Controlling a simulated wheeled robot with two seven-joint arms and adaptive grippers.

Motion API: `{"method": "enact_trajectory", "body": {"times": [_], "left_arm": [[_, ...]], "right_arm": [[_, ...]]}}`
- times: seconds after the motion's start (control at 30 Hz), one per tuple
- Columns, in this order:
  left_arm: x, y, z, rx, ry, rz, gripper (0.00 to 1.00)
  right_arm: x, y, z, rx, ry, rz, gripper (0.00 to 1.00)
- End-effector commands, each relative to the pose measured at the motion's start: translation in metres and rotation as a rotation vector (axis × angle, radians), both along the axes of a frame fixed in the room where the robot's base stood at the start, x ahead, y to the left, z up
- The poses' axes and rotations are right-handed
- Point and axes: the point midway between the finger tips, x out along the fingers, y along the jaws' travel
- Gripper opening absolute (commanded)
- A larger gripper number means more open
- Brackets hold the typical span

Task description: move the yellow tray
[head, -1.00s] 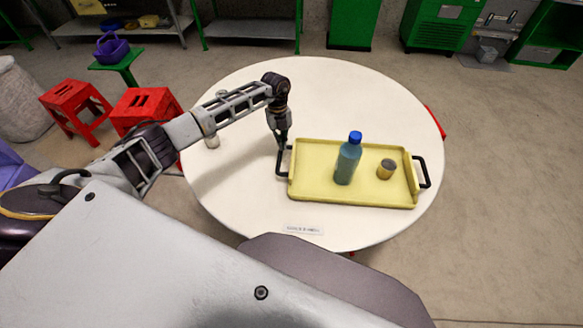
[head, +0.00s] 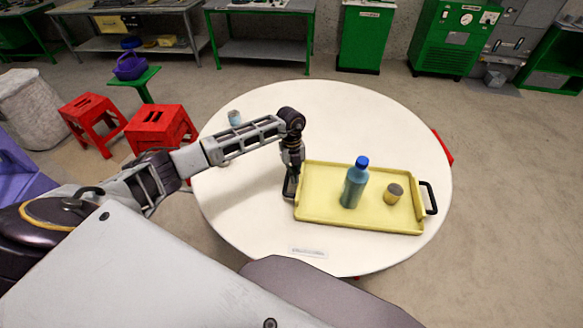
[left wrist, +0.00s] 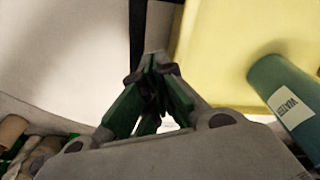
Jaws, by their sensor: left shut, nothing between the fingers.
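The yellow tray (head: 325,212) lies on the round white table (head: 265,235). It has a black handle at each short end, and its right handle (head: 431,198) is clear. A blue bottle with a blue cap (head: 355,186) and a small yellow can with a grey top (head: 393,195) stand upright on it. My left gripper (head: 290,190) points down at the tray's left handle. Its fingers (left wrist: 155,68) are shut with nothing between them, beside the dark handle (left wrist: 137,35) in the left wrist view. Whether they touch it I cannot tell. My right gripper is out of view.
A pale cup (head: 234,118) stands at the table's far left, and another small item is partly hidden by my arm. Red stools (head: 160,128) stand left of the table. The table's front left is clear apart from a white label (head: 308,252).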

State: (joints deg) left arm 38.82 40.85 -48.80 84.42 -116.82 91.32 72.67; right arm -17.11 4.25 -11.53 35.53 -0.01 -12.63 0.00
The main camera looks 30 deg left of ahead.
Motion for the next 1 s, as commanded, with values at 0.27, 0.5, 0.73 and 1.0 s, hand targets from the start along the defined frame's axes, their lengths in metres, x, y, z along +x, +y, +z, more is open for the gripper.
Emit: {"method": "enact_trajectory", "body": {"times": [0.27,0.5,0.73,1.0], "left_arm": [[-0.026,-0.024,0.001,-0.001,0.002,-0.002,0.0],[-0.044,-0.04,0.001,-0.002,0.001,-0.002,0.0],[-0.048,-0.043,-0.007,-0.001,0.002,0.0,0.0],[-0.048,-0.043,-0.017,0.001,0.001,-0.001,0.0]], "right_arm": [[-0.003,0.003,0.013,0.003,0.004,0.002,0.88],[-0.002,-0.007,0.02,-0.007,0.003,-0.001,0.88],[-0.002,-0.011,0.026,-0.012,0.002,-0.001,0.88],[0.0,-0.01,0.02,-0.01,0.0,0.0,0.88]]}}
